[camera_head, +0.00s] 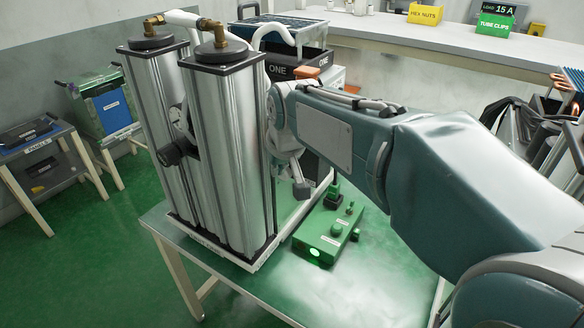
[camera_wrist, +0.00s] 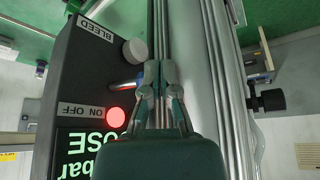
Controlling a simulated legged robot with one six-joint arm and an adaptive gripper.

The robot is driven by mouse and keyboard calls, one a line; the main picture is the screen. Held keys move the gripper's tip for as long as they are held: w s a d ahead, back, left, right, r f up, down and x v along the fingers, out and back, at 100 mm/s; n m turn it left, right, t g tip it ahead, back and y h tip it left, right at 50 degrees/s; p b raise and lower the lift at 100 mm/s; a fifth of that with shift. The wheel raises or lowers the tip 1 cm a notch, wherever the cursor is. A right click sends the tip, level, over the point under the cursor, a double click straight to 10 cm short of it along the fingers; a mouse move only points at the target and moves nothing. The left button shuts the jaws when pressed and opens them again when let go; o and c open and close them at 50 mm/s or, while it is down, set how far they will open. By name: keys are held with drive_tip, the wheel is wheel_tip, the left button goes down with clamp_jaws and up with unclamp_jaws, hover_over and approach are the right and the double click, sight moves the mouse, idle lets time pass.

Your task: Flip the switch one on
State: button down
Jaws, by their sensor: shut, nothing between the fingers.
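In the wrist view a black control panel (camera_wrist: 84,75) fills the left side, turned over in the picture. It bears an ON/OFF label, a lit red lamp (camera_wrist: 115,117), a pale round knob (camera_wrist: 135,51) by the BLEED label, and a small metal toggle switch (camera_wrist: 124,86). My gripper (camera_wrist: 160,68) is shut and empty, its fingers just right of the toggle in the picture. I cannot tell whether they touch it.
Two tall metal columns (camera_head: 228,150) stand left of my arm on the green table (camera_head: 330,285). A green box (camera_head: 325,235) with a lit green lamp and knobs lies right of them. Hoses arch over the column tops. The table's front right is clear.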

drive_tip(key=shift+w, duration=0.1)
drive_tip(key=shift+w+d, duration=0.25)
drive_tip(key=shift+d, duration=0.45)
